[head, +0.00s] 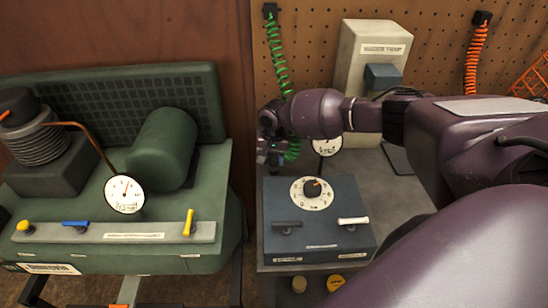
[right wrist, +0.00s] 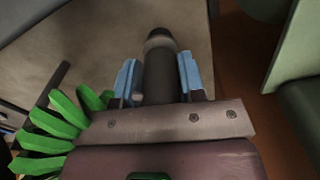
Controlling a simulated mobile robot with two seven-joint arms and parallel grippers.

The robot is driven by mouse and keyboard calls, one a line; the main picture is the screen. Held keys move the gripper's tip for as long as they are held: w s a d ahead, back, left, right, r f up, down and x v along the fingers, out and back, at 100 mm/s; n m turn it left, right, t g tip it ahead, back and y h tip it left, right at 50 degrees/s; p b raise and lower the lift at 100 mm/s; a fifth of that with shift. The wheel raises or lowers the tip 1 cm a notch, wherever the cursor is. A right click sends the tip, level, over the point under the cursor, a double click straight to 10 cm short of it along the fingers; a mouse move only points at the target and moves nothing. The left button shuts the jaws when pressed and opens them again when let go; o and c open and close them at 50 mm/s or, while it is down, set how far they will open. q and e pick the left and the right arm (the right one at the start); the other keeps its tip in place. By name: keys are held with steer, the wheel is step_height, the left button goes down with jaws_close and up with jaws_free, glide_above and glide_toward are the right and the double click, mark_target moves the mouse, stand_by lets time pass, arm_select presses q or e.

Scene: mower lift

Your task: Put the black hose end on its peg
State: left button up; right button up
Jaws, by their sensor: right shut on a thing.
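My right gripper (head: 268,155) is at the end of the purple arm, behind the blue-grey box and in front of the pegboard. In the right wrist view its two blue fingertips (right wrist: 158,78) are shut on a dark cylinder with a lighter grey collar, which looks like the black hose end (right wrist: 159,66). The cylinder points away from the gripper. The green coiled hose (head: 277,62) hangs from a black holder on the pegboard down to the gripper; its coils also show in the right wrist view (right wrist: 52,125). I cannot make out the peg. My left gripper is not in view.
The blue-grey box (head: 318,235) with a dial and two levers stands on the grey bench (head: 400,195). A pale cabinet (head: 365,60) and an orange coiled hose (head: 474,58) are behind. A green machine (head: 150,240) with gauge stands left, across a gap.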

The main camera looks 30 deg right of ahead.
steer(key=shift+f, duration=0.55)
steer(key=o, duration=0.8)
